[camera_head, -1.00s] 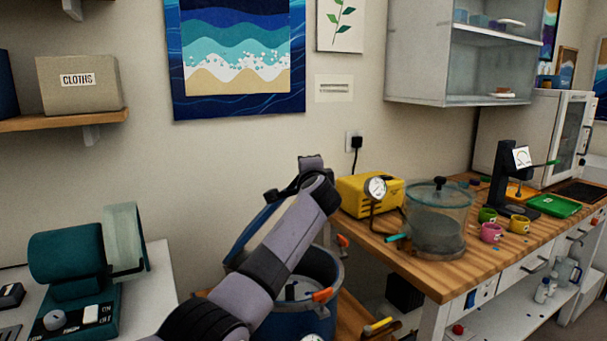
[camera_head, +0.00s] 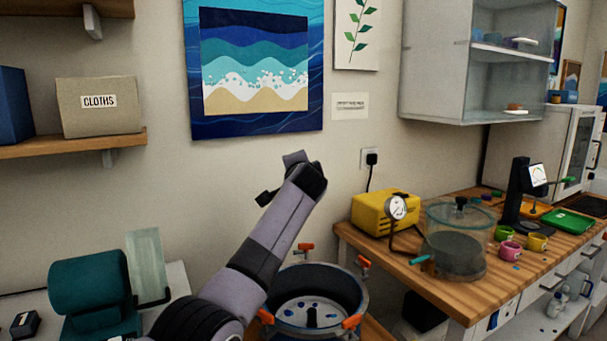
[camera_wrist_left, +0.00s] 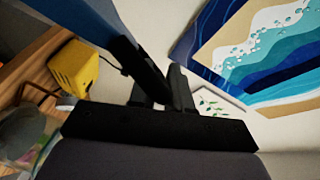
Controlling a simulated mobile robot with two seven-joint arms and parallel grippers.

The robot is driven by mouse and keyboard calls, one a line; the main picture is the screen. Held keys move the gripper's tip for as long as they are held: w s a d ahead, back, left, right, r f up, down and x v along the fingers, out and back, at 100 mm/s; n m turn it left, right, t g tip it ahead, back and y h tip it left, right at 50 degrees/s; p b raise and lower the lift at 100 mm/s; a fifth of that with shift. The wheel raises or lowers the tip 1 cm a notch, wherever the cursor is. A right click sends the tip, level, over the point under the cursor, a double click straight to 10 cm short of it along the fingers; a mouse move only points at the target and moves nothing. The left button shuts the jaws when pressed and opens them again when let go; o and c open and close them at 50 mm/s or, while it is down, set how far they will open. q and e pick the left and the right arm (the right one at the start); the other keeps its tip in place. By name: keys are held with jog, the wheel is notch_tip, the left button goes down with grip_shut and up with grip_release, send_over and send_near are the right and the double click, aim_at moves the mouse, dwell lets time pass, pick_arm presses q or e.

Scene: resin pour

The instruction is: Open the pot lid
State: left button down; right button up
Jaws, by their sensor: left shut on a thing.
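My left gripper (camera_head: 266,197) is above and behind the pot, partly hidden by my arm. In the left wrist view, its black fingers (camera_wrist_left: 155,80) are closed at a blue panel, which looks like the pot lid (camera_wrist_left: 75,18). The lid is hidden in the head view. My right gripper is not in view.
On the wooden bench at right stand a yellow pump (camera_head: 376,211) with a gauge, a clear chamber (camera_head: 457,250) and several small cups. A teal machine (camera_head: 92,285) stands on the left table. The wall with a wave picture (camera_head: 256,62) is behind my arm.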

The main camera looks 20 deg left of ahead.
pick_arm(q)
jog(key=s+a+r+n+g+h, duration=0.1)
jog(key=a+r+n, duration=0.1)
jog(key=a, duration=1.2)
jog(key=shift+a+r+n+h+p, duration=0.25)
jog(key=shift+n+p, duration=0.2)
jog(key=shift+n, duration=0.35)
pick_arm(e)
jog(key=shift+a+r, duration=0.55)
pick_arm(q)
jog(key=c, duration=1.1)
grip_release()
jog(key=shift+c, duration=0.2)
jog(key=shift+s+d, duration=0.1)
jog(key=shift+s, duration=0.05)
jog(key=b+v, duration=0.2)
jog(key=v, duration=0.5)
jog(key=shift+b, duration=0.3)
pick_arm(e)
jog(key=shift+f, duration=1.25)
